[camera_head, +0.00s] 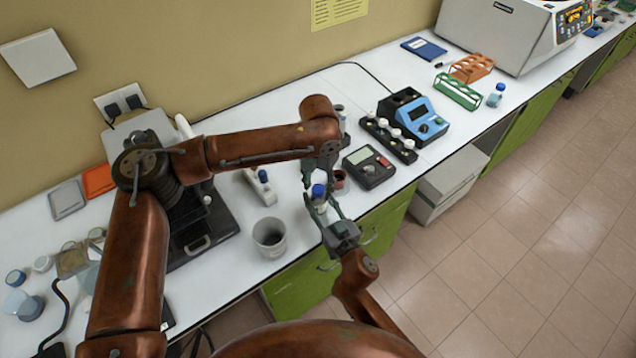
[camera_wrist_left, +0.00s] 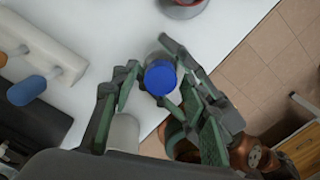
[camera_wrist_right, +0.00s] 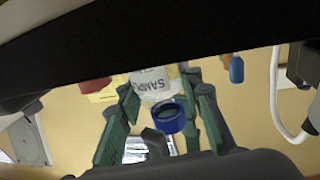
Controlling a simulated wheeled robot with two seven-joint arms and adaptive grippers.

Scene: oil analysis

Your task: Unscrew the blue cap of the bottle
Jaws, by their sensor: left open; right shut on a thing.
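The sample bottle (camera_head: 320,206) stands roughly upright between the fingers of my right gripper (camera_head: 327,215), which is shut on it near the counter's front edge. Its blue cap (camera_head: 318,190) is on top in the head view. In the left wrist view the cap (camera_wrist_left: 160,77) lies between the fingers of my open left gripper (camera_head: 312,180), which reaches down from above. The right wrist view shows the labelled bottle (camera_wrist_right: 154,84) and a blue ring-like part (camera_wrist_right: 170,118) with a dark inside. I cannot tell whether the left fingers touch the cap.
A grey cup (camera_head: 269,238) stands to the left, and a dark meter (camera_head: 369,167) to the right. A rack of small bottles (camera_head: 388,139) and a blue instrument (camera_head: 420,118) are farther right. A white stand (camera_head: 261,186) sits behind the cup.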

